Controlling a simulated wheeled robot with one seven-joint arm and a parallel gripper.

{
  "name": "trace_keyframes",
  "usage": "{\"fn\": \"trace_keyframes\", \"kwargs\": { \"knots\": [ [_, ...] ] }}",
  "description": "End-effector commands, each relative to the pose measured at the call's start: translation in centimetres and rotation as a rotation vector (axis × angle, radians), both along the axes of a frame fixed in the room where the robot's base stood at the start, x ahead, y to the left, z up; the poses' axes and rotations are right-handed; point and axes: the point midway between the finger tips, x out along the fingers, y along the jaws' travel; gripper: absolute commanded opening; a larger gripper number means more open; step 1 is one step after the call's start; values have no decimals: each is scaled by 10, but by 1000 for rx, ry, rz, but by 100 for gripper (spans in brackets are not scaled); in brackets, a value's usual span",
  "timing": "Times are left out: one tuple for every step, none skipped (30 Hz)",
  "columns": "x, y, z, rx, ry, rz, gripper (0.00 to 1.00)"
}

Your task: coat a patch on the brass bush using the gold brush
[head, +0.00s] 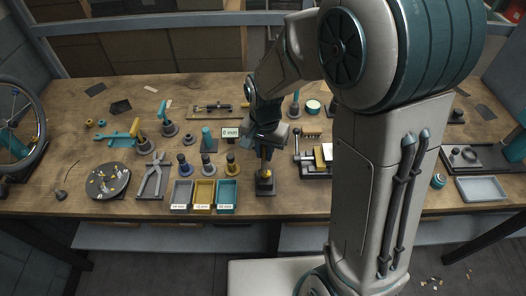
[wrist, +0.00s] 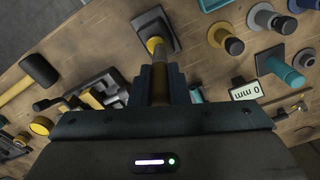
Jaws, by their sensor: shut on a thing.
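My gripper (head: 265,143) points down over the front middle of the bench, shut on an upright brownish handle (wrist: 159,85), taken to be the gold brush. The handle also shows below the gripper in the head view (head: 264,160). A yellow part (wrist: 153,45) is at its lower end, at a dark square stand (wrist: 166,30); the stand is also in the head view (head: 265,188). I cannot tell whether the yellow part rests in the stand or just above it. A yellow-banded peg (head: 232,163), left of the gripper, may be the brass bush; I cannot be sure.
Three small trays (head: 203,208), grey, yellow and teal, stand front left of the gripper. Pliers (head: 154,176) and a round dark dish (head: 108,180) lie further left. A vise-like block (head: 315,172) is close on the right. A 0 mm display (head: 230,133) stands behind.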

Motion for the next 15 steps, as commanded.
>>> {"fn": "trace_keyframes", "kwargs": {
  "knots": [
    [2,-2,1,0,0,-2,0],
    [2,-3,1,0,0,-2,0],
    [3,-3,1,0,0,-1,0],
    [2,-3,1,0,0,-1,0],
    [2,-3,1,0,0,-1,0],
    [1,-3,1,0,0,0,0],
    [0,-3,1,0,0,0,0],
    [-1,-3,1,0,0,0,0],
    [-3,-3,0,0,0,0,0],
    [-5,-3,0,0,0,0,0],
    [-6,-3,0,0,0,1,0],
    [-9,-3,0,0,0,1,0],
    [-10,-3,0,0,-1,1,0],
    [-12,-2,0,0,-1,0,0],
    [-14,-2,0,0,-1,0,0]
  ]
}}
